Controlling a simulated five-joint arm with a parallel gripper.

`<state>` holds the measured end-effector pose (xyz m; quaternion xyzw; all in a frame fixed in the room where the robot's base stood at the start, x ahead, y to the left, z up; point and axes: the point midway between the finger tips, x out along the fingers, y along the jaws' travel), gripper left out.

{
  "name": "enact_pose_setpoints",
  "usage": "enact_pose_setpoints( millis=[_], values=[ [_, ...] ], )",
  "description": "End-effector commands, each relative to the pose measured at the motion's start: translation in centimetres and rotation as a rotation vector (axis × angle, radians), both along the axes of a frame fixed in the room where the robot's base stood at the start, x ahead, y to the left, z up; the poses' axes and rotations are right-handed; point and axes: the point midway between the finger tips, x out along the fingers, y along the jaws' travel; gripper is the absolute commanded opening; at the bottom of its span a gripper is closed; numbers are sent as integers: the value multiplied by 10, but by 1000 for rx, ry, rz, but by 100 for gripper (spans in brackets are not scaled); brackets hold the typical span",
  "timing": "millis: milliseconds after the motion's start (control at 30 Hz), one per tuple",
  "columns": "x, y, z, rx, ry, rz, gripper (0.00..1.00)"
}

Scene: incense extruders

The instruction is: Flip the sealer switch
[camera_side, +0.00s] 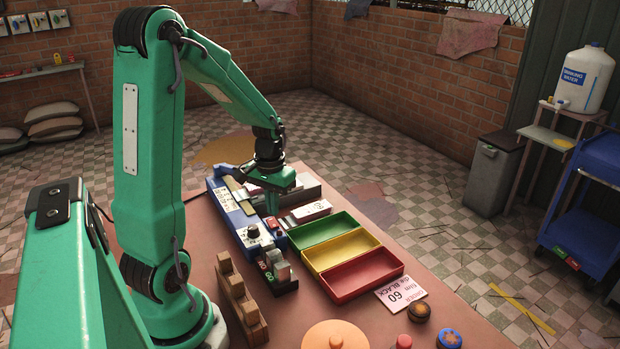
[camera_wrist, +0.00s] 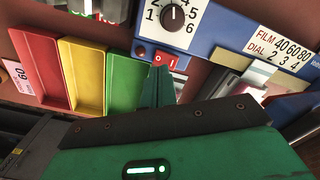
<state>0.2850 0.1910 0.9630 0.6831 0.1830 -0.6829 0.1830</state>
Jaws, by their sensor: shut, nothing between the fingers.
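The blue sealer (camera_side: 222,200) lies along the table under my arm. Its black dial (camera_wrist: 173,16) is ringed by printed numbers. The red rocker switch (camera_wrist: 165,58), marked I and O, sits on the sealer's end beside the dial, and it shows small in the side view (camera_side: 271,222). Which side of the rocker is pressed, I cannot tell. My gripper (camera_side: 272,210) points down over the sealer, shut and empty. In the wrist view its green fingertips (camera_wrist: 159,72) show right by the switch and overlap its edge. Whether they touch it is unclear.
Green (camera_side: 320,228), yellow (camera_side: 342,250) and red (camera_side: 362,275) trays stand right of the sealer. A white order card (camera_side: 402,293) reads 60 film, die black. A film/dial chart (camera_wrist: 283,47) is on the sealer.

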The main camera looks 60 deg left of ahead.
Motion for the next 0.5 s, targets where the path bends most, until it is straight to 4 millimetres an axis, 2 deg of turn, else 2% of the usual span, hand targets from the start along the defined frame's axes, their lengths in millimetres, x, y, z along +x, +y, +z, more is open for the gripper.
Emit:
enact_pose_setpoints(
  millis=[500],
  values=[
    [0, 0, 30, 1, -2, 0, 0]
  ],
)
